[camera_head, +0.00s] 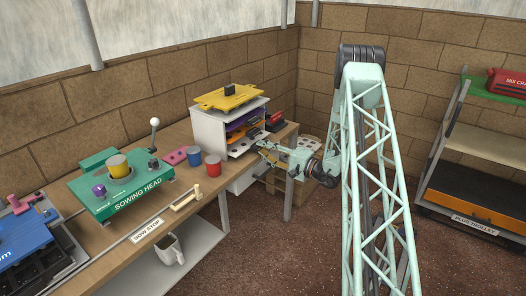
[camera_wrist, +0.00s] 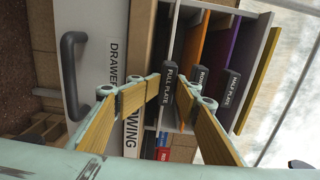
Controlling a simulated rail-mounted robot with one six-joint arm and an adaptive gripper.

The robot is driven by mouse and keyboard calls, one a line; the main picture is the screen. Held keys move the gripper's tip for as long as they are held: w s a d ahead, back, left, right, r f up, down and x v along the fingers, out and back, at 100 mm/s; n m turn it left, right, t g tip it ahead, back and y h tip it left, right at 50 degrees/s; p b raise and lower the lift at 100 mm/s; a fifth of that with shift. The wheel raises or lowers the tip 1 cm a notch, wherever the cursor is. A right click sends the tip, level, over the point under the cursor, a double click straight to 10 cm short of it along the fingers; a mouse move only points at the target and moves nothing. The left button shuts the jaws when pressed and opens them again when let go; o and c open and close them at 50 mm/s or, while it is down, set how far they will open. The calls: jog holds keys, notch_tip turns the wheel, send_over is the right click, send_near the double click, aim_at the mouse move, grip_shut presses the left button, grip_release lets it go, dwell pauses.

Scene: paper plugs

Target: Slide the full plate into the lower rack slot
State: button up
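The full plate's dark labelled handle (camera_wrist: 168,86) shows in the wrist view at the lower slot of the rack (camera_head: 207,130). The plate behind it is mostly hidden in the slot. My gripper (camera_wrist: 169,90) has its two yellow-padded fingers converging on either side of this handle and looks shut on it. In the head view my gripper (camera_head: 264,152) is at the rack's open front, too small to show the grip. The orange round plate (camera_wrist: 204,40) and the purple half plate (camera_wrist: 238,55) sit in the slots above, their dark handles facing out.
A yellow plate (camera_head: 228,97) lies on top of the rack. A white drawer (camera_wrist: 100,30) with a dark handle is below the slots. The green sowing head (camera_head: 128,190), blue pot (camera_head: 194,157) and red pot (camera_head: 213,165) stand left on the bench. A trolley (camera_head: 470,190) stands at right.

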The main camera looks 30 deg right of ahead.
jog(key=shift+d+r, duration=0.1)
jog(key=shift+r, duration=0.05)
jog(key=shift+s+d, duration=0.1)
jog(key=shift+v, duration=2.6)
